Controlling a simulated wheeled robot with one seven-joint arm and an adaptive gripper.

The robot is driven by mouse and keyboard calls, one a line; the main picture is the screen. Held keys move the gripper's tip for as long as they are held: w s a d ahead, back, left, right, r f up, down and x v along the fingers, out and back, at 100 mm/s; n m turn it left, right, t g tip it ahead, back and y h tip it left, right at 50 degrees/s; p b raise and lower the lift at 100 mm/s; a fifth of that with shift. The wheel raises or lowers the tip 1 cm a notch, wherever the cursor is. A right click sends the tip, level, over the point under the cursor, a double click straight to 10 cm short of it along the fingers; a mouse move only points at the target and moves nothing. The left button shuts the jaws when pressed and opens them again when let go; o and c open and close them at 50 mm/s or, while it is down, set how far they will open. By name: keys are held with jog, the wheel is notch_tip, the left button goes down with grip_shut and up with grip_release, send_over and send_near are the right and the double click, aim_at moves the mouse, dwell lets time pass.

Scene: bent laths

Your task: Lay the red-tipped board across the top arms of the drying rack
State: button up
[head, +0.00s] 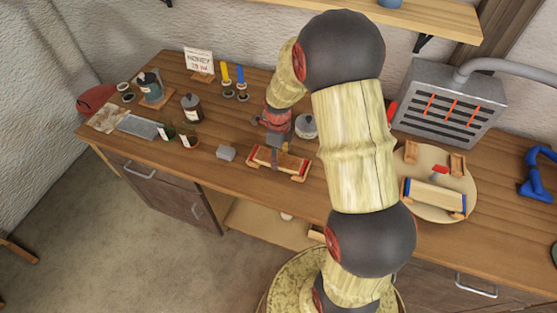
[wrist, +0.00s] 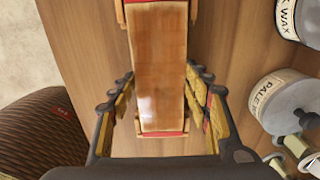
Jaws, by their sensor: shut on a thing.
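The red-tipped board (wrist: 160,65) is flat, brown and red at both ends. It runs lengthwise between my fingers in the wrist view, and shows small in the head view (head: 278,157). My gripper (wrist: 162,98) is shut on it, one yellow-padded finger at each long side. Wooden pieces with red parts show close beside the board; I cannot tell whether it touches them. I cannot single out the drying rack with certainty. A round wooden disc (head: 403,214) at right carries wooden blocks, a red part and a pale blue-ended piece (head: 433,195).
A grey slotted box (head: 450,105) with a pipe stands behind the disc. A blue object (head: 538,172) is at the far right. Jars, including a brown one (head: 192,107), stand left of my gripper. My arm hides the middle of the bench.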

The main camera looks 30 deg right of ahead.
jog(key=shift+r, duration=0.1)
jog(key=shift+r, duration=0.55)
notch_tip(320, 180, up, 3)
jog(key=shift+s+f+p, duration=0.1)
jog(key=shift+f+p, duration=0.1)
jog(key=shift+p, duration=0.4)
jog(key=s+a+r+p, duration=0.2)
jog(key=s+a+r, duration=0.1)
jog(key=s+r, duration=0.6)
jog(key=s, duration=0.4)
jog(key=shift+s+a, duration=0.2)
jog(key=shift+a, duration=0.15)
